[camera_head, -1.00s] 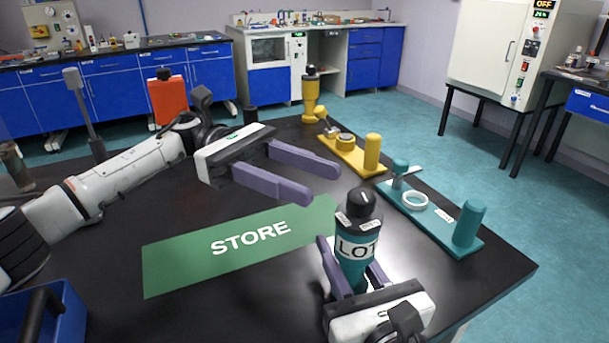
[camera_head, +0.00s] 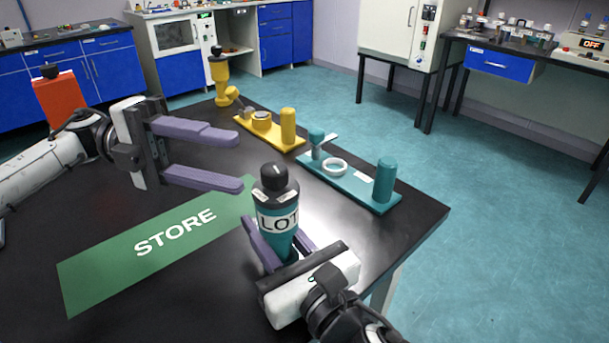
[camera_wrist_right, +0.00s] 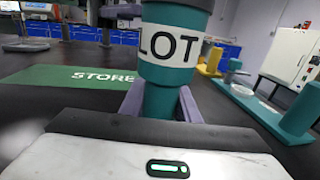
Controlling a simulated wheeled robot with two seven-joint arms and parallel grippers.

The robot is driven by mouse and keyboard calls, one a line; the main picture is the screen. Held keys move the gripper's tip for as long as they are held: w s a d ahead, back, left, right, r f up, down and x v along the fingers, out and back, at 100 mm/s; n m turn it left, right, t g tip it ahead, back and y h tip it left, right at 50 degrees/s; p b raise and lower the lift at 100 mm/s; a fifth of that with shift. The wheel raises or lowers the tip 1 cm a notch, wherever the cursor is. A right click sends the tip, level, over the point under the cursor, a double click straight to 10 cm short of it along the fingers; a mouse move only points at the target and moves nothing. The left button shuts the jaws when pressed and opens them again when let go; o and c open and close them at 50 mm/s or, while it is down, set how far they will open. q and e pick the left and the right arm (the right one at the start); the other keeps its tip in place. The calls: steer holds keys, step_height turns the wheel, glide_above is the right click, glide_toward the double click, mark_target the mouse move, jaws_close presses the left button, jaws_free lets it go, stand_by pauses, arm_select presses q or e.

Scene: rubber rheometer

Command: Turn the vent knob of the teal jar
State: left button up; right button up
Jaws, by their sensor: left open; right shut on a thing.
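The teal jar (camera_head: 277,243) stands upright with a white LOT label and a black knob (camera_head: 273,177) on its dark top. In the right wrist view the jar (camera_wrist_right: 163,100) fills the middle, its top cut off by the frame. My right gripper (camera_head: 279,238) is shut on the jar's lower body, from the front. My left gripper (camera_head: 238,160) is open and empty, left of the jar's top and apart from it, its fingers pointing right towards the area above the jar. Whether the jar's base touches the table is hidden by the right gripper.
A green STORE mat (camera_head: 100,273) lies left of the jar. Behind stand a teal fixture (camera_head: 345,181) with a ring and posts, a yellow fixture (camera_head: 270,131), a yellow jar (camera_head: 220,76) and a red container (camera_head: 61,102). The table's right edge is near the right gripper.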

mark_target(287, 175)
arm_select(q)
steer(key=s+d+n, duration=0.1)
steer(key=d+n, duration=0.2)
steer(key=n, duration=0.2)
steer(key=s+d+n, duration=0.2)
steer(key=d+n, duration=0.2)
steer(key=n, duration=0.2)
steer(key=s+d+n, duration=0.2)
steer(key=d+n, duration=0.2)
steer(key=n, duration=0.2)
steer(key=c, duration=1.1)
